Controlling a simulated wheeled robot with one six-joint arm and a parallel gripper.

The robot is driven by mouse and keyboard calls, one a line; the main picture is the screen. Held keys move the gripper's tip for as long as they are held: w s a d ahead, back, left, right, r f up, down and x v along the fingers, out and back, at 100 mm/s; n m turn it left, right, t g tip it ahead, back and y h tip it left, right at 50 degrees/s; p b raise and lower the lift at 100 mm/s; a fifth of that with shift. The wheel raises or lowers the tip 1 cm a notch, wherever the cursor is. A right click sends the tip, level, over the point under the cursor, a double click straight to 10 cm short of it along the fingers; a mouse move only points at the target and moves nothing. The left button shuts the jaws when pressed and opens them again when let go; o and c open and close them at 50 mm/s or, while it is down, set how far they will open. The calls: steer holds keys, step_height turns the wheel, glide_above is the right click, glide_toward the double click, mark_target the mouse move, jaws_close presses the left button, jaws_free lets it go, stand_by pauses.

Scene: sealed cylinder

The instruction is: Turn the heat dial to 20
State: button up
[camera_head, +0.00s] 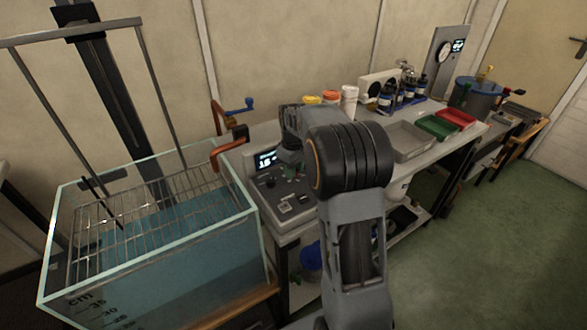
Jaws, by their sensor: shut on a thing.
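The control panel (270,198) is a dark box beside the glass water tank, with small knobs and switches on its sloping top. Its lit display (266,159) seems to read about 16; the small digits are hard to make out. My gripper (291,168) points down onto the right part of the panel, below my wrist. It is small and partly hidden, and it is shut on what appears to be the heat dial. The dial itself is covered by my gripper and arm, so its mark cannot be read.
The glass tank (150,246) of blue water, with a wire rack (140,210), stands close on the left. A crank handle (236,107) rises behind the panel. Bottles (386,97), a grey tray (405,140), green and red trays (456,118) stand along the bench. Green floor at right is clear.

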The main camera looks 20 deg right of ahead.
steer(key=shift+m, duration=0.3)
steer(key=m+p, duration=0.2)
steer(key=m, duration=0.2)
steer(key=shift+r+m, duration=0.1)
steer(key=shift+m, duration=0.3)
steer(key=m+p, duration=0.1)
steer(key=m, duration=0.5)
steer(key=shift+m+p, duration=0.3)
steer(key=shift+p, duration=0.05)
steer(key=m+p, duration=0.1)
steer(key=m, duration=1)
steer(key=shift+m+p, duration=0.3)
steer(key=shift+p, duration=0.05)
steer(key=o, duration=0.9)
steer(key=shift+o, duration=0.2)
